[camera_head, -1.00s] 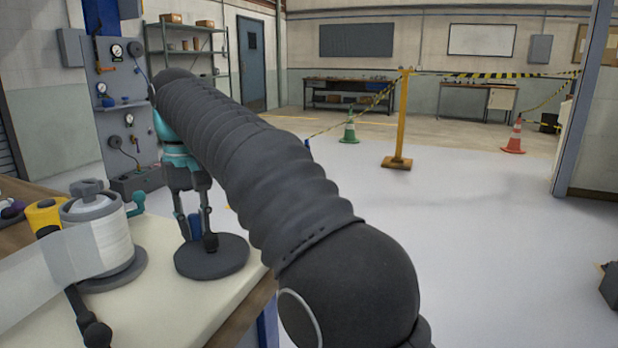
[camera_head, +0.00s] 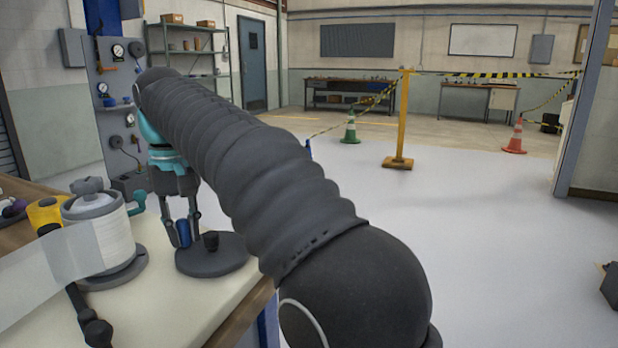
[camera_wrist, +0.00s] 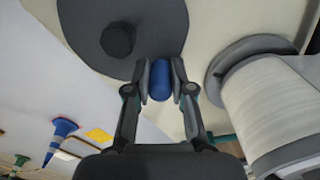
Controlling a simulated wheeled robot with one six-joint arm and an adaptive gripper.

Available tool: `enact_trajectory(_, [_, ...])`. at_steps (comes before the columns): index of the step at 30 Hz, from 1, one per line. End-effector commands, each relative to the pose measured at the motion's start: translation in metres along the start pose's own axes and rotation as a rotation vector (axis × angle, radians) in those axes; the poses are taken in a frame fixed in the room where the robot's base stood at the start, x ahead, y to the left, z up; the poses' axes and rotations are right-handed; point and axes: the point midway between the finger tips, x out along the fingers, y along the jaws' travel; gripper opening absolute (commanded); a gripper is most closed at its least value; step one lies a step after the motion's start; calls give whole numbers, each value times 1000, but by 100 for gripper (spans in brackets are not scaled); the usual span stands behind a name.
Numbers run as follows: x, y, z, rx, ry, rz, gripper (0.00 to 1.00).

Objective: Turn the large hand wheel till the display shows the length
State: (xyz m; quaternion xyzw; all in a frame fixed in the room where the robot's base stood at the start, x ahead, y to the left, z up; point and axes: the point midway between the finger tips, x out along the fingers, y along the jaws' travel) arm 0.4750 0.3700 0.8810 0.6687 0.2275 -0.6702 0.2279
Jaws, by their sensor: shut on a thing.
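The large hand wheel (camera_head: 205,262) is a flat dark grey disc lying on the cream table top, with a dark knob (camera_head: 211,240) standing up from it. The knob also shows in the wrist view (camera_wrist: 117,40). My gripper (camera_head: 182,236) points down at the left part of the disc and is shut on a blue upright handle (camera_head: 184,232). In the wrist view the blue handle (camera_wrist: 161,80) sits between the two finger pads of my gripper (camera_wrist: 160,80), at the disc's edge. I see no length display in either view.
A white film roll (camera_head: 105,240) on a grey stand is left of the wheel, with a pale film sheet (camera_head: 50,265) running left. A dark lever (camera_head: 95,328) lies in front. A gauge panel (camera_head: 112,95) stands behind.

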Motion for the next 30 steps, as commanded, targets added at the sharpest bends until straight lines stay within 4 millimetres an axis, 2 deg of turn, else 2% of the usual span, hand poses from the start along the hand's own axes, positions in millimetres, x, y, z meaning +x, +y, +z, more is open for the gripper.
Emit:
enact_trajectory(5, [0,-2,2,-1,5,-2,6])
enact_trajectory(13, [1,-12,16,0,3,-2,6])
enact_trajectory(24, [1,-13,18,1,3,-1,6])
enact_trajectory(30, [2,-16,31,0,1,-1,6])
